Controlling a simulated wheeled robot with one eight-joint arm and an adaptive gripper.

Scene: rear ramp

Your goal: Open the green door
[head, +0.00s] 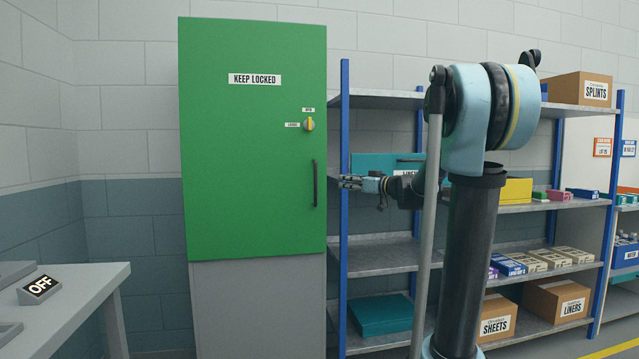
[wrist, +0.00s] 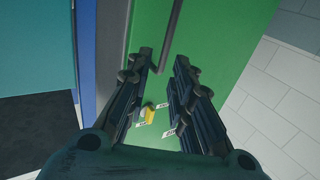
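The green door (head: 245,170) of a tall cabinet is shut and bears a "KEEP LOCKED" sign (head: 254,79). A yellow knob (head: 309,124) sits high on its right side, upright, between two tiny labels that I cannot read surely. Below it is a dark vertical handle (head: 315,183). My gripper (head: 345,182) is at handle height, just right of the handle in the head view. In the wrist view my gripper (wrist: 163,62) is open and empty, its fingers apart. The handle (wrist: 172,30) shows beyond the fingertips and the knob (wrist: 147,113) shows between the fingers.
A metal shelf unit with blue posts (head: 345,210) stands right of the cabinet, with a teal box (head: 370,163) and cartons (head: 500,318) on it. A grey table (head: 85,285) with an "OFF" sign (head: 40,290) stands at the left. The space before the door looks clear.

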